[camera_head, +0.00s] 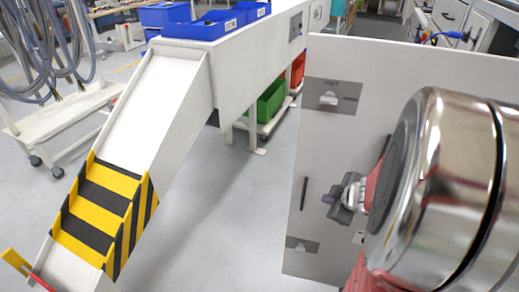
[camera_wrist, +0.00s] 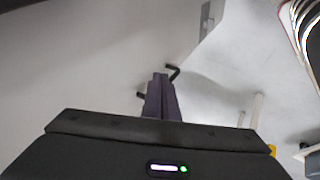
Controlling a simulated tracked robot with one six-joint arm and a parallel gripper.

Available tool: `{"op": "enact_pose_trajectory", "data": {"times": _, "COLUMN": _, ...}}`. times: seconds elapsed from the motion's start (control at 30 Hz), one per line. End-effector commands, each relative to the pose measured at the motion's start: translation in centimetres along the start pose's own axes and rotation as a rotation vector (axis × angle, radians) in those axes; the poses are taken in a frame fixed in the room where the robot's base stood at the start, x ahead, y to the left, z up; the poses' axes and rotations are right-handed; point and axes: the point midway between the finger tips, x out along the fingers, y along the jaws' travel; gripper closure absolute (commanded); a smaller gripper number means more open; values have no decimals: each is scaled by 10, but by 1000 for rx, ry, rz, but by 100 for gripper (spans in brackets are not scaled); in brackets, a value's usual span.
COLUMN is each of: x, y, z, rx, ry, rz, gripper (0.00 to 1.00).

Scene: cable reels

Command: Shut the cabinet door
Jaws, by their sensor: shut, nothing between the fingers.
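The cabinet door is a pale upright panel (camera_head: 410,75) with grey metal plates, filling the right of the head view. Its free edge stands over open floor. A slim dark handle (camera_head: 305,193) sits near that edge. My gripper (camera_head: 338,203) is shut and empty in front of the door, just right of the handle. In the wrist view the door (camera_wrist: 75,60) fills the left, and my closed fingers (camera_wrist: 161,82) point at the black handle (camera_wrist: 173,71), which they partly hide. Whether they touch it I cannot tell. My chrome arm hides the door's right part and any cabinet body behind it.
A white chute (camera_head: 165,95) with yellow-black steps (camera_head: 105,205) stands left of the door. Blue bins (camera_head: 200,25) sit on top, and a green bin (camera_head: 270,100) is underneath. A cable rack (camera_head: 60,110) is at far left. Grey floor between chute and door is clear.

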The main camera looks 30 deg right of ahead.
Motion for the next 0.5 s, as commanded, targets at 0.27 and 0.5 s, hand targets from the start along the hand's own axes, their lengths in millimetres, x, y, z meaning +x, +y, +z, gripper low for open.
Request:
{"op": "enact_pose_trajectory", "data": {"times": 0.27, "x": 6, "y": -36, "z": 20, "rx": -22, "ry": 51, "rz": -133, "gripper": 100}}
{"op": "enact_pose_trajectory", "data": {"times": 0.5, "x": 5, "y": -37, "z": 20, "rx": -23, "ry": 52, "rz": -134, "gripper": 100}}
